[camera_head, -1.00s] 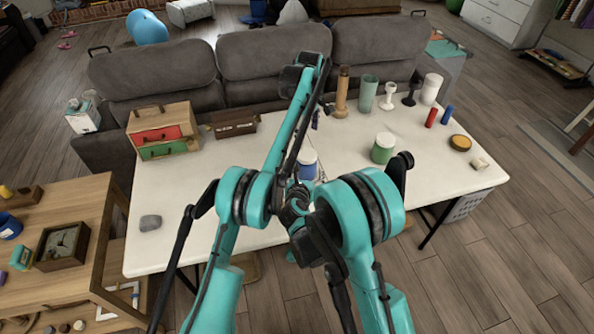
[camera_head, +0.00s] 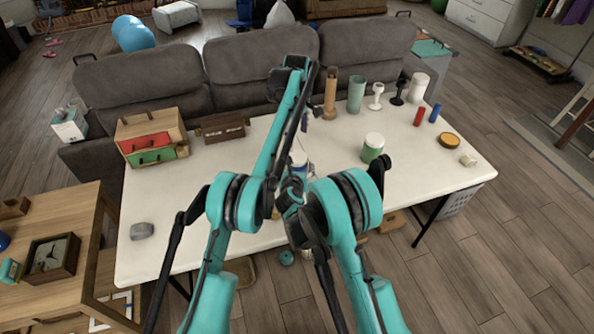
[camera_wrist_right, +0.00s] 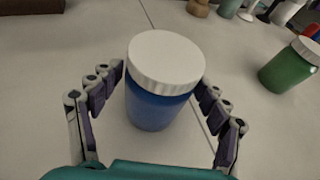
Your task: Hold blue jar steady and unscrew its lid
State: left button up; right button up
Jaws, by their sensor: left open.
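The blue jar (camera_wrist_right: 158,102) with a ribbed white lid (camera_wrist_right: 166,62) stands upright on the white table. In the right wrist view it stands between the fingers of my right gripper (camera_wrist_right: 157,80), with gaps visible on both sides. That gripper is open. In the head view the jar (camera_head: 299,159) is partly hidden by my arms, and so is my right gripper. My left gripper (camera_head: 304,120) is open above the table, beyond the jar in the picture; its fingers are small and hard to make out.
A green jar (camera_head: 372,153) with a white lid stands to the right. Several cylinders and stands line the table's back right. A drawer box (camera_head: 151,136), a brown crate (camera_head: 222,128) and a grey stone (camera_head: 142,231) are on the left.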

aim_at(297, 156)
grip_shut()
pick_arm(q)
jog(key=m, duration=0.8)
jog(key=shift+m, duration=0.4)
jog(key=m, duration=0.6)
jog(key=shift+m, duration=0.4)
jog(key=m, duration=0.4)
jog(key=shift+m, duration=0.3)
jog(key=m, duration=0.4)
jog(key=shift+m, duration=0.3)
jog(key=m, duration=0.4)
jog(key=shift+m, duration=0.3)
jog(key=m, duration=0.5)
jog(key=shift+m, duration=0.4)
jog(key=shift+w+m, duration=0.1)
jog(key=shift+m, duration=0.2)
jog(key=shift+f, duration=0.3)
notch_tip(297, 156, down, 7)
jog(key=shift+f, duration=0.2)
